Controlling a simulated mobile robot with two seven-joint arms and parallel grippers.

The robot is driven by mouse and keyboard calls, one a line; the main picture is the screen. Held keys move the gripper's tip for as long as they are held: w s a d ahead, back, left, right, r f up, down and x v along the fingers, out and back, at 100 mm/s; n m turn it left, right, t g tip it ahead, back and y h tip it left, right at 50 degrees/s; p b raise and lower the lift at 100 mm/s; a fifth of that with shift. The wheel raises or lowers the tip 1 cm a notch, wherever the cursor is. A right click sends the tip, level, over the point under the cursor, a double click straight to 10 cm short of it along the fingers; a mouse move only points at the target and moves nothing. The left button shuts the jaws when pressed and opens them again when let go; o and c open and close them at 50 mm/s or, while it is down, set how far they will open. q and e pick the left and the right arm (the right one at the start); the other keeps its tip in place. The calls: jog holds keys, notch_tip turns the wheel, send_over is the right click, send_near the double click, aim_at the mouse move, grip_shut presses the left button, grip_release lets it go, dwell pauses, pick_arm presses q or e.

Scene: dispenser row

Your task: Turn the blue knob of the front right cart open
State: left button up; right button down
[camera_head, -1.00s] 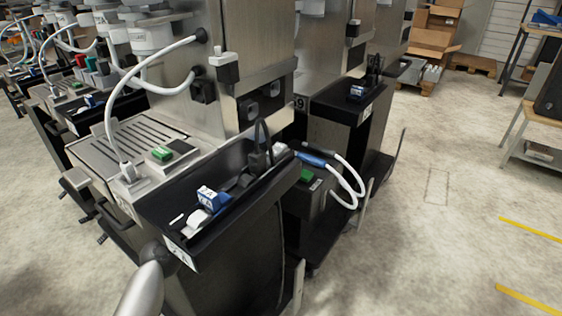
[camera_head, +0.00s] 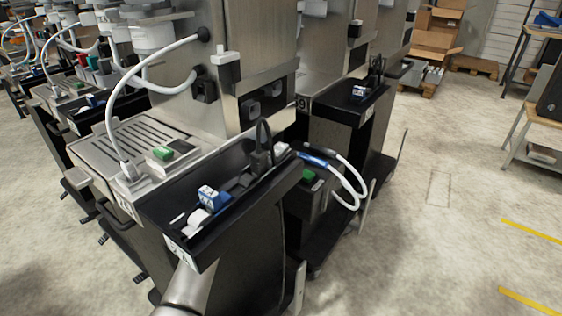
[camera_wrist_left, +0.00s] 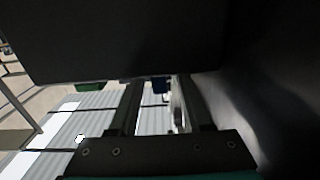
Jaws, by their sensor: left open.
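A blue knob (camera_head: 210,197) sits beside a white part (camera_head: 198,220) in the black tray (camera_head: 186,251) of the nearest cart (camera_head: 235,255). My left arm shows at the bottom of the head view in front of this cart, but its gripper is hidden there. In the left wrist view my left gripper (camera_wrist_left: 157,92) is open, its two fingers apart with nothing clearly held between them. A small blue part (camera_wrist_left: 160,86) shows near the fingertips, below a large dark surface (camera_wrist_left: 130,40). I cannot tell whether it is the knob. My right gripper is not in view.
A black cable and a green switch (camera_head: 162,153) are on the nearest cart. White hoses (camera_head: 350,185) with a blue connector (camera_head: 312,158) loop out behind its tray. More carts stand behind and left.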

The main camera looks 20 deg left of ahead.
pick_arm(q)
grip_shut()
dwell(0.4)
